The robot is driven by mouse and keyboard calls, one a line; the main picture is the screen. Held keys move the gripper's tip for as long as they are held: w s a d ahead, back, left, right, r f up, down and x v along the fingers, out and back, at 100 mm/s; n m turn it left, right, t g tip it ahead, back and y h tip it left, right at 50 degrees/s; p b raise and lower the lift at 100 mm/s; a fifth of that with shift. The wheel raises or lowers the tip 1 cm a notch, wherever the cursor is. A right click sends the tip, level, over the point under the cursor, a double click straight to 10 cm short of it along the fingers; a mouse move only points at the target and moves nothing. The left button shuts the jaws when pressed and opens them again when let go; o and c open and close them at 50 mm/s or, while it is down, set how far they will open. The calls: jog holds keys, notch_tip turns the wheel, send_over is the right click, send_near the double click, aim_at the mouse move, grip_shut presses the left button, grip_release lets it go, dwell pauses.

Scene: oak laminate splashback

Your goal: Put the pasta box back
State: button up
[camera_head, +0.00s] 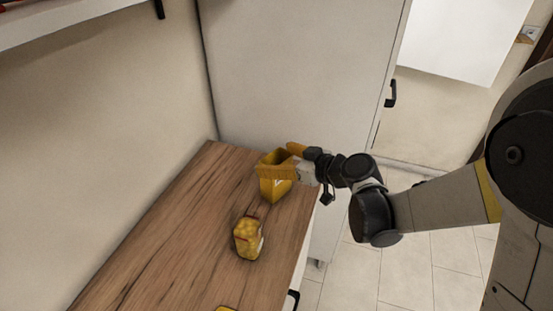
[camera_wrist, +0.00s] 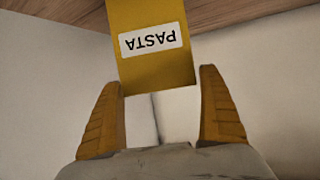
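The yellow pasta box (camera_head: 273,184) is at the far end of the wooden counter, near the tall grey cabinet. In the wrist view the pasta box (camera_wrist: 155,62) shows its white PASTA label upside down. My gripper (camera_head: 293,160) is at the right of the box's upper part. In the wrist view my gripper (camera_wrist: 160,77) has its two orange fingers spread wide, with the near end of the box between the fingertips. A narrow gap shows on the right side; I cannot tell whether the left finger touches the box.
A yellow patterned package (camera_head: 247,238) stands on the wooden counter (camera_head: 175,245), nearer than the box. Another yellow item (camera_head: 225,308) is cut off at the bottom edge. The tall grey cabinet (camera_head: 290,75) bounds the far end. A shelf (camera_head: 60,22) overhangs at upper left.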

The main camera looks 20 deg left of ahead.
jog(key=shift+r, duration=0.15)
jog(key=shift+d+r, duration=0.1)
jog(key=shift+r, duration=0.1)
jog(key=s+d+r+m+h+p, duration=0.1)
jog(key=s+d+m+h, duration=0.3)
jog(key=d, duration=0.7)
jog(key=s+d+r+m+h+p, duration=0.1)
jog(key=s+d+r+m+h, duration=0.3)
jog(key=s+d, duration=0.5)
jog(key=s+d+r+m+t+h+p, duration=0.1)
jog(key=s+d+m+h, duration=0.3)
jog(key=d, duration=1)
jog(key=s+r, duration=0.1)
jog(key=s, duration=0.2)
jog(key=shift+d+r+m+p, duration=0.15)
jog(key=shift+r+m+p, duration=0.15)
jog(key=shift+r+p, duration=0.1)
